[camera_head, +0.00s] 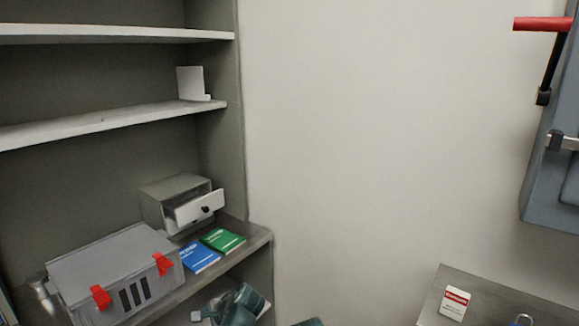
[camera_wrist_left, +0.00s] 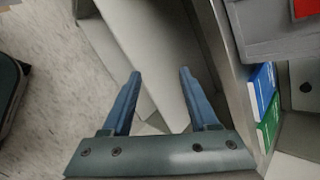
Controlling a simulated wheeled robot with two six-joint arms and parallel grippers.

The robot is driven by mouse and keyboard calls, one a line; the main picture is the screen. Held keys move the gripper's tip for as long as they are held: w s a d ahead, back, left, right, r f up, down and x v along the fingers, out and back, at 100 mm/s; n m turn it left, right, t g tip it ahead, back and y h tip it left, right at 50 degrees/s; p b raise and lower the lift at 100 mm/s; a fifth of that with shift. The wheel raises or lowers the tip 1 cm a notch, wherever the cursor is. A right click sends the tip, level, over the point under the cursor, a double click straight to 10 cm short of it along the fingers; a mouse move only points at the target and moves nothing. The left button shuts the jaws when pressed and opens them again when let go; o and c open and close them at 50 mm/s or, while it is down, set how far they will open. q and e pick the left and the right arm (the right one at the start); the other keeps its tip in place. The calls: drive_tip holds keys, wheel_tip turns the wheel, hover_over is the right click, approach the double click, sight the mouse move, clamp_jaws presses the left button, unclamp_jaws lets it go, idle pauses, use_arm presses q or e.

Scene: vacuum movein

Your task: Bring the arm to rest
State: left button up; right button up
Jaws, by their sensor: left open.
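My left gripper (camera_wrist_left: 160,73) shows in the left wrist view with its two blue fingers apart and nothing between them. It is beside the shelf unit, with pale shelf or panel surfaces behind the fingers. In the head view, part of my left arm (camera_head: 238,304) shows at the bottom, in front of the lower shelf; whether the fingertips show there I cannot tell. My right gripper is in neither view.
A shelf (camera_head: 256,243) holds a grey case (camera_head: 105,265) with red latches, a blue book (camera_head: 199,257), a green book (camera_head: 222,240) and a small drawer box (camera_head: 168,193), its drawer partly out. A counter (camera_head: 490,290) with a red-and-white packet (camera_head: 456,303) stands right.

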use_arm(q)
drive_tip(key=s+d+f+n+g+h, duration=0.3)
drive_tip(key=s+d+f+n+h, duration=0.3)
drive_tip(key=s+n+h, duration=0.35)
drive_tip(key=s+d+r+m+y+p, duration=0.1)
drive_tip(key=s+d+r+p, duration=0.2)
drive_tip(key=d+r+p, duration=0.1)
drive_tip(key=s+d+r+m+g+y+p, duration=0.1)
drive_tip(key=s+d+r+p, duration=0.2)
drive_tip(key=d+r+p, duration=0.2)
drive_tip(key=shift+s+d+r+y, duration=0.2)
drive_tip(key=shift+d+y, duration=0.15)
drive_tip(key=shift+d, duration=0.85)
drive_tip(key=shift+o, duration=0.3)
